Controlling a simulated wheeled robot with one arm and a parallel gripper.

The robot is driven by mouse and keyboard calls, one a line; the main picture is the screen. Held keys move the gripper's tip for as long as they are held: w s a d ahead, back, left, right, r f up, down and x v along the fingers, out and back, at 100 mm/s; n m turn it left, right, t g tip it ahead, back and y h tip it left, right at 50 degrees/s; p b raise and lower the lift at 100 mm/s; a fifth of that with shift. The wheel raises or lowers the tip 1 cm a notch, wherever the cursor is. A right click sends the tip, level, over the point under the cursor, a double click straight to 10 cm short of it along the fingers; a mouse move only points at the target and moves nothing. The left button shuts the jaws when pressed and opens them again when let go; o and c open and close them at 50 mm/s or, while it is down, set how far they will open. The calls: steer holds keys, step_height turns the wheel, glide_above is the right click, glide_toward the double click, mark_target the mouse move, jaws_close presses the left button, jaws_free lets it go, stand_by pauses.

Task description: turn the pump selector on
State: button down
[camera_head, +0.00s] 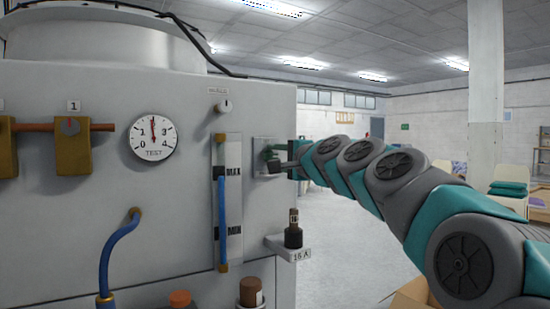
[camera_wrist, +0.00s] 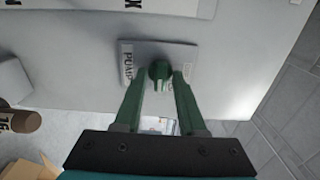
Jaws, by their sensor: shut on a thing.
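Which way the knob points against any markings, I cannot tell.
The grey machine (camera_head: 190,90) fills the left, with a round gauge (camera_head: 153,138) and a level tube (camera_head: 221,200) left of the selector. An open cardboard box (camera_head: 412,294) stands lower right.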

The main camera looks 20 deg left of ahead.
steer(key=c, duration=0.8)
jaws_free()
steer(key=shift+c, duration=0.2)
steer(key=shift+d, duration=0.15)
steer(key=b+v, duration=0.1)
steer(key=v, duration=0.6)
steer(key=shift+s+d, duration=0.2)
steer(key=shift+s, duration=0.05)
